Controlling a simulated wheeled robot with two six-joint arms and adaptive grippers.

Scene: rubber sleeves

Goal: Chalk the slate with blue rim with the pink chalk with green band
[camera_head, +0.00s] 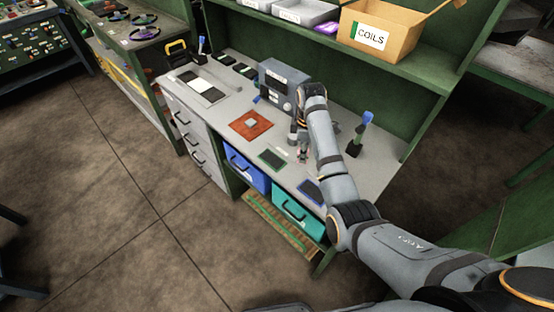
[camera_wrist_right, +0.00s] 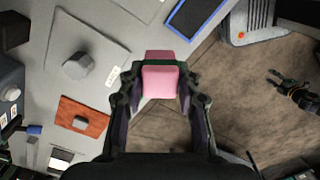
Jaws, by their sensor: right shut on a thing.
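My right gripper (camera_head: 303,157) hangs over the workbench's right half in the head view. In the right wrist view my right gripper (camera_wrist_right: 157,98) is shut on the pink chalk with green band (camera_wrist_right: 160,82). The dark green band crosses the pink block between the fingers. The slate with blue rim (camera_head: 312,192) lies flat near the bench's front edge, beside my right arm, which partly covers it. It also shows at the top of the right wrist view (camera_wrist_right: 196,14), apart from the chalk. A dark gripper-like shape (camera_wrist_right: 295,91), likely my left gripper, is small at the right edge there.
A green-rimmed slate (camera_head: 272,158) lies left of the blue-rimmed one. A red mat (camera_head: 249,126) with a grey piece on it lies further left. A grey machine (camera_head: 283,80) stands behind. A blue-topped brush-like item (camera_head: 360,135) stands right of my arm. A shelf with boxes overhangs the back.

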